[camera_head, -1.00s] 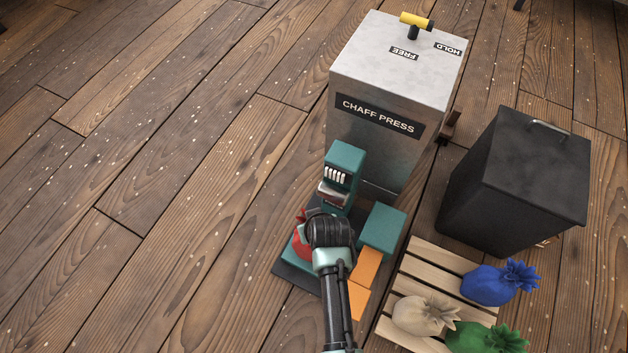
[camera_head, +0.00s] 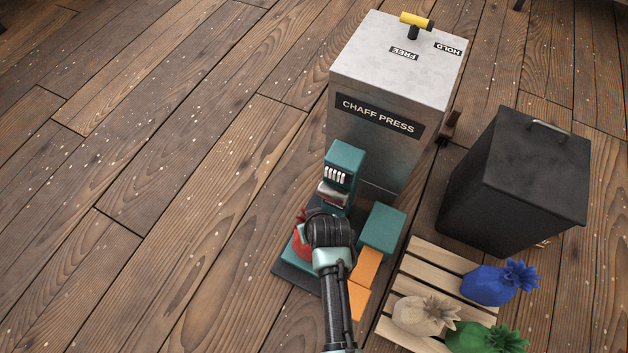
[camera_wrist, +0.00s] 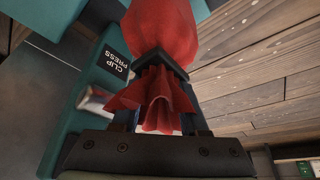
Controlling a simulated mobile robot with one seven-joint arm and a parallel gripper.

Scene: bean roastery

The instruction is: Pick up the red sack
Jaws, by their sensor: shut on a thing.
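The red sack (camera_head: 301,243) shows in the head view only as a small part, beside and behind my gripper (camera_head: 318,212) and arm, which hide the rest. It is at the teal clip press (camera_head: 342,165). In the wrist view the sack's round red body (camera_wrist: 163,30) fills the top middle. My gripper (camera_wrist: 160,70) is shut around its neck, and the ruffled red top (camera_wrist: 155,100) spreads between the fingers. Whether the sack touches the press base is hidden.
A grey chaff press (camera_head: 395,75) with a yellow-handled lever stands behind. A black lidded bin (camera_head: 515,180) is at right. A slatted pallet (camera_head: 440,262) holds blue (camera_head: 490,285), cream (camera_head: 420,315) and green (camera_head: 480,338) sacks. The wooden floor at left is clear.

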